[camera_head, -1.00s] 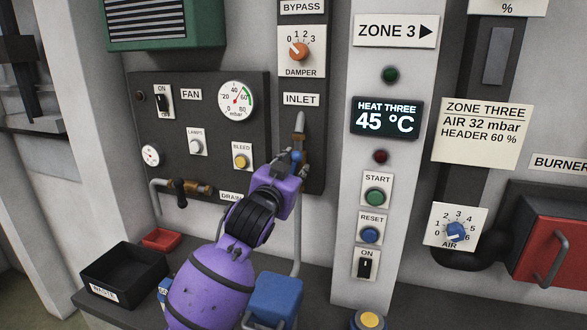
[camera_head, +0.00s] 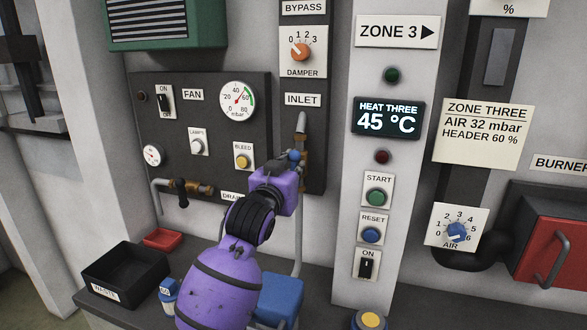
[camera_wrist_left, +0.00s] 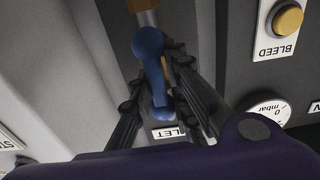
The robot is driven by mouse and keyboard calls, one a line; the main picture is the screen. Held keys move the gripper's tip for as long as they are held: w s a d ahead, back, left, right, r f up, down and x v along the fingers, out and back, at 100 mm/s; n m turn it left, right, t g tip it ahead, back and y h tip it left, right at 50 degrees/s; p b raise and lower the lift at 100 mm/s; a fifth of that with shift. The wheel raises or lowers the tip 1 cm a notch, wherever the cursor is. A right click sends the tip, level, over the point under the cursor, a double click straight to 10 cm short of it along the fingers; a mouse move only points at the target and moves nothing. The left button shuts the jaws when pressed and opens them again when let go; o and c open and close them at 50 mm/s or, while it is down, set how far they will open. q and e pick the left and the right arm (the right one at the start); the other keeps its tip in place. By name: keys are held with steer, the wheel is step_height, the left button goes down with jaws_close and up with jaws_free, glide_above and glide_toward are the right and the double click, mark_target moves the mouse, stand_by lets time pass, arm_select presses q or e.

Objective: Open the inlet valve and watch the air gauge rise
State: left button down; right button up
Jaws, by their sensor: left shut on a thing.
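The inlet valve (camera_head: 303,150) has a brass body on a grey pipe, under the INLET label (camera_head: 302,100) at the right of the dark panel. Its blue lever also shows in the left wrist view (camera_wrist_left: 149,62), between the dark fingers. My left gripper (camera_wrist_left: 160,100) is shut on the blue lever. In the head view its fingers are mostly hidden behind my purple wrist. The air gauge (camera_head: 238,101) is a round white mbar dial with a red needle and a green arc, at the panel's upper right. My right gripper is not in view.
The DRAIN pipe (camera_head: 183,187) sticks out at the panel's lower left. A black WASTE bin (camera_head: 125,262), a red tray (camera_head: 163,239) and a blue box (camera_head: 281,298) sit on the ledge below. A column with START and RESET buttons (camera_head: 370,236) stands right of the valve.

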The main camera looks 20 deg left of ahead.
arm_select(q)
steer(key=shift+d+f, duration=0.1)
steer(key=shift+d, duration=0.05)
steer(key=c, duration=1.9)
jaws_free()
steer(key=shift+o, duration=0.7)
steer(key=shift+d, duration=0.1)
steer(key=shift+s, duration=0.6)
steer(key=s, duration=1.1)
steer(key=shift+a, duration=0.25)
